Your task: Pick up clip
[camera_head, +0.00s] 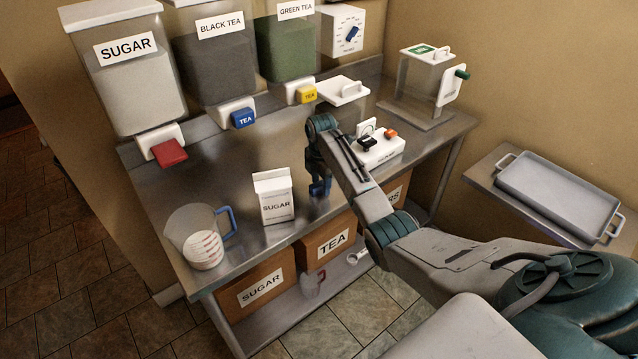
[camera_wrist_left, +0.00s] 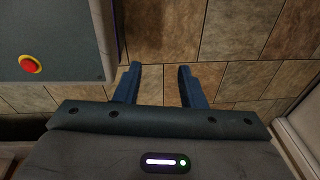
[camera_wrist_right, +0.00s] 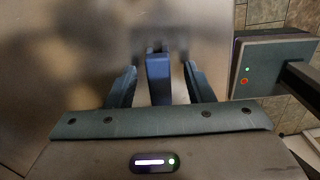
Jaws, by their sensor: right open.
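A blue upright piece, likely the clip (camera_wrist_right: 158,78), stands between the fingers of my right gripper (camera_wrist_right: 158,88) in the right wrist view. The fingers are open, with a gap on each side of it. In the head view my right gripper (camera_head: 320,186) points down over the metal counter, right of the sugar carton; its fingers and the blue piece are hard to tell apart there. My left gripper (camera_wrist_left: 157,85) is open and empty over the tiled floor and does not show in the head view.
The sugar carton (camera_head: 274,196) and a clear jug (camera_head: 193,226) stand left on the counter (camera_head: 235,172). A white block (camera_head: 379,152) with black and orange pieces sits behind my right arm. Dispensers line the back. A grey tray (camera_head: 556,195) lies at right.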

